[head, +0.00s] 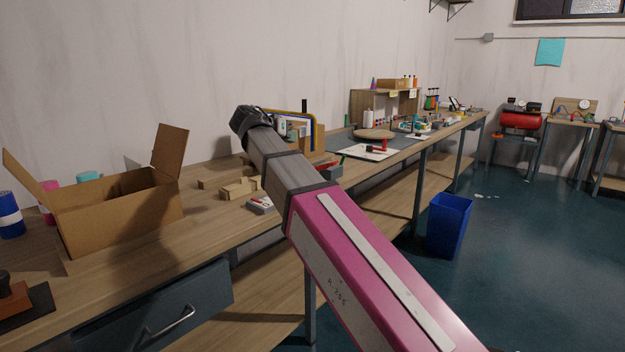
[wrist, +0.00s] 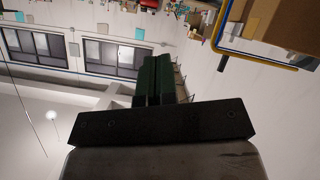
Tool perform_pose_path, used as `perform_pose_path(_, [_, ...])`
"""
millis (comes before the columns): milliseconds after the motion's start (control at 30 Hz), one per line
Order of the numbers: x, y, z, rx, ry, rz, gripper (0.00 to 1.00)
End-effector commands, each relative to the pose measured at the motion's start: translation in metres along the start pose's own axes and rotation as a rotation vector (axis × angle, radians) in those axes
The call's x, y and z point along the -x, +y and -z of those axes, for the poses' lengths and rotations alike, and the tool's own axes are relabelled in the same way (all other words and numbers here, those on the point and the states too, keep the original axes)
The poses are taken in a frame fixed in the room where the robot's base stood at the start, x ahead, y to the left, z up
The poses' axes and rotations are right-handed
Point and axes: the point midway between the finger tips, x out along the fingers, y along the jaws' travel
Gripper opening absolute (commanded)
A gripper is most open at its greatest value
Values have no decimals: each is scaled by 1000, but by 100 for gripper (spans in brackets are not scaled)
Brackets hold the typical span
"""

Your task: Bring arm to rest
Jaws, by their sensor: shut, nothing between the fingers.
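My arm, with a pink link and grey links, reaches up from the lower right across the middle of the head view. Its far end points at the wall above the workbench (head: 130,262). The fingers are not clearly visible in the head view. In the wrist view my gripper (wrist: 158,62) shows two dark green fingers side by side, shut with nothing between them. The wrist view looks across the room at windows and a wall, turned on its side or upside down. No object touches the fingers.
An open cardboard box (head: 120,212) stands on the bench at left. Wooden blocks (head: 240,187) lie near my arm, and a blue-and-yellow frame (head: 316,130) stands behind it. A blue bin (head: 449,225) is on the floor at right. A drawer (head: 160,312) is below the bench. The floor at right is open.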

Motion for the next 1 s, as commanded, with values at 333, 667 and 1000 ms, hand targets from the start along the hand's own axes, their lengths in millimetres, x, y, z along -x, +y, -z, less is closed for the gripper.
perform_pose_path(333, [-102,0,-111,186,-207,68,0])
perform_pose_path(667, [-199,23,-258,351,-484,210,0])
perform_pose_path(1000, [-253,66,-406,414,-746,402,0])
